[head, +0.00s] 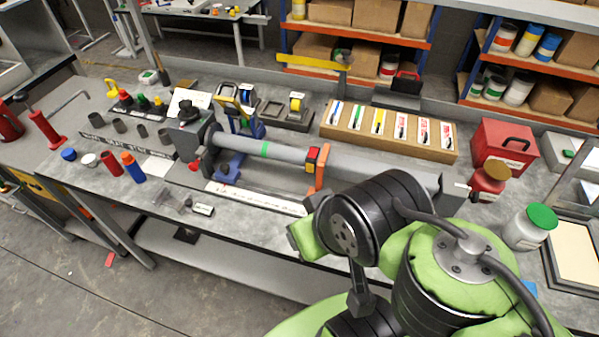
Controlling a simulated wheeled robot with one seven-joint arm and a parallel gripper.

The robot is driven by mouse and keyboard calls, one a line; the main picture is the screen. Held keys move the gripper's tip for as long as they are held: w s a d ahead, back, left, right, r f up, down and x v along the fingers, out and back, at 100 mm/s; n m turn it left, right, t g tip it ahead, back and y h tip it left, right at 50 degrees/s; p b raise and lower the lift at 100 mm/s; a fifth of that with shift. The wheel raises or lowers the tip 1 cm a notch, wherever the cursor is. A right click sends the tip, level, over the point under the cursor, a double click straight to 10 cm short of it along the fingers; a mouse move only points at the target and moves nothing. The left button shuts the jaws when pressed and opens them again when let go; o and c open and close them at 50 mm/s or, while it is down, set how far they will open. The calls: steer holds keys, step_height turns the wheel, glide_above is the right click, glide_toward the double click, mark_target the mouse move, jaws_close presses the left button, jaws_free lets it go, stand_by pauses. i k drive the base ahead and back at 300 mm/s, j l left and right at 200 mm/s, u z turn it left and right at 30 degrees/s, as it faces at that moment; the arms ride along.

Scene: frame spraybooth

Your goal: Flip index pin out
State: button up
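A long grey tube (240,147) with a green band lies across a fixture on the workbench. At its left end stands a dark grey end block (190,141) with a black knob (187,111) on top. A small red knob (195,167) shows low at the block's front; I cannot tell whether it is the index pin, or how the pin is set. My green and black arm fills the lower right, in front of the bench and over part of the tube's right side. My gripper's fingers do not show.
An orange bracket (320,168) and a red and yellow piece (313,158) sit at the tube's middle. A wooden rack (388,133), a red toolbox (502,146) and jars (530,227) stand behind and to the right.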

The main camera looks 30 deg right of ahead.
mark_target(193, 167)
steer(key=i+j+u, duration=0.7)
steer(key=u, duration=0.15)
